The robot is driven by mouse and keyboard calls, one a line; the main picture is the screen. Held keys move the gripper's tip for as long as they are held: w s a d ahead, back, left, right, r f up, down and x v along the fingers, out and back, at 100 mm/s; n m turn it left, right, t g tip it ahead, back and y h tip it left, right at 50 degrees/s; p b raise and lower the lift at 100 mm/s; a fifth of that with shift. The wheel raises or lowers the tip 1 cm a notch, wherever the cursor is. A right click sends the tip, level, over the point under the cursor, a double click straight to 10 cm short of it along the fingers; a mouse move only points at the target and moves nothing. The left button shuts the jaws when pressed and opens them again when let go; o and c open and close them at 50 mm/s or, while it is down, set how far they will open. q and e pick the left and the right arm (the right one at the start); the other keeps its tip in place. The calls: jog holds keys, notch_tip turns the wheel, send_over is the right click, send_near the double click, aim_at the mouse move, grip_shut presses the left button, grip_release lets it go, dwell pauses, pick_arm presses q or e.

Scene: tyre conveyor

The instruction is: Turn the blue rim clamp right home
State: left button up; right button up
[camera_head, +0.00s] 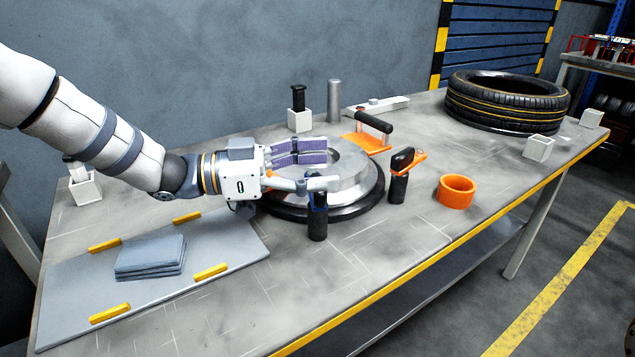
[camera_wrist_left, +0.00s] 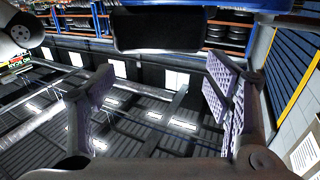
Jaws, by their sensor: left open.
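The blue rim clamp (camera_head: 318,200) stands at the near left edge of the silver rim (camera_head: 352,170). Its black post is upright, and the upper blue part is partly hidden by my gripper's near finger. My left gripper (camera_head: 328,168) is open above the rim's left part, with its purple-padded fingers spread. In the left wrist view the open fingers (camera_wrist_left: 160,105) show nothing between them. I cannot tell whether the near finger touches the clamp. My right gripper is in neither view.
Orange clamps with black handles stand at the rim's near right (camera_head: 406,165) and far side (camera_head: 366,139). An orange ring (camera_head: 455,191) lies to the right. A tyre (camera_head: 505,101) lies at the far right. A grey board (camera_head: 215,248) with stacked plates occupies the table's left.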

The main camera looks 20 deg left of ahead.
pick_arm(q)
notch_tip(320, 180, up, 7)
jog(key=shift+f, duration=0.15)
